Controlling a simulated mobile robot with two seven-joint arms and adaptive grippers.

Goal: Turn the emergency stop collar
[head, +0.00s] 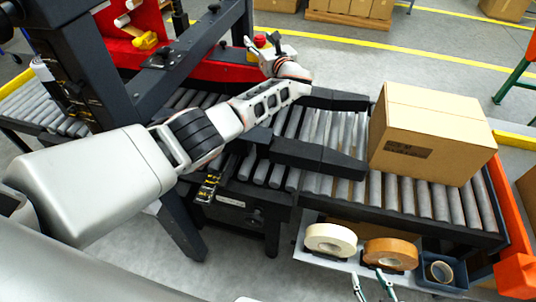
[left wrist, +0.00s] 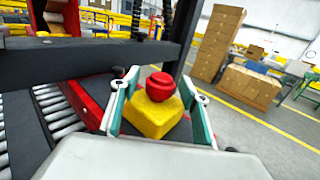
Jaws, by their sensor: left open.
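The emergency stop is a red mushroom collar (left wrist: 160,86) on a yellow box (left wrist: 153,117), in the middle of the left wrist view. In the head view the red collar (head: 260,41) shows small at the top, beside the machine frame. My left gripper (head: 262,46) is open there, and in the left wrist view its two fingers (left wrist: 158,100) stand on either side of the stop, with gaps visible. It does not grip the collar. My right gripper (head: 369,277) shows only its fingertips at the bottom of the head view, apart and empty.
A roller conveyor (head: 405,195) carries a closed cardboard box (head: 435,130). Tape rolls (head: 330,239) lie on a shelf at its front. The black machine post (left wrist: 180,35) rises close behind the stop. Open floor (left wrist: 270,125) lies to the right in the wrist view.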

